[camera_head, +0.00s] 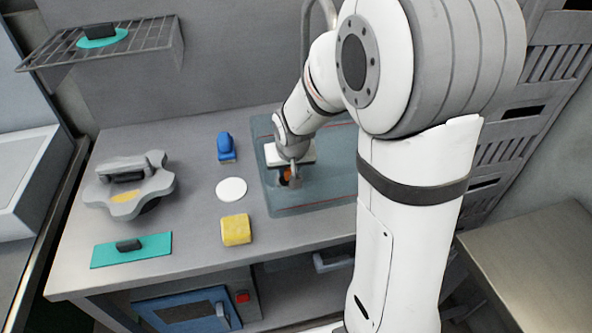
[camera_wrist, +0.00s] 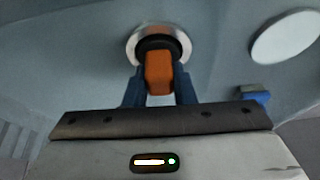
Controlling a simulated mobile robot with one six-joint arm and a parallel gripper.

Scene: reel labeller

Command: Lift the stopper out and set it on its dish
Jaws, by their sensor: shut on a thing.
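The stopper (camera_wrist: 158,72) has an orange grip on a black round body. In the wrist view it lies in line with a bright metal ring, the drain (camera_wrist: 183,38), in the basin; I cannot tell whether it is seated or slightly raised. My gripper (camera_wrist: 160,88) is shut on the orange grip, a dark blue finger on each side. In the head view my gripper (camera_head: 289,176) points down into the basin (camera_head: 315,200), and only a bit of orange shows. The dish, a flat white disc (camera_head: 231,189), lies empty on the counter left of the basin; the wrist view also shows it (camera_wrist: 287,37).
A yellow sponge (camera_head: 236,230) and a blue object (camera_head: 226,147) lie near the dish. Further left are a grey device (camera_head: 130,185) and a teal board with a black handle (camera_head: 131,250). A wire rack (camera_head: 150,38) hangs above at the left.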

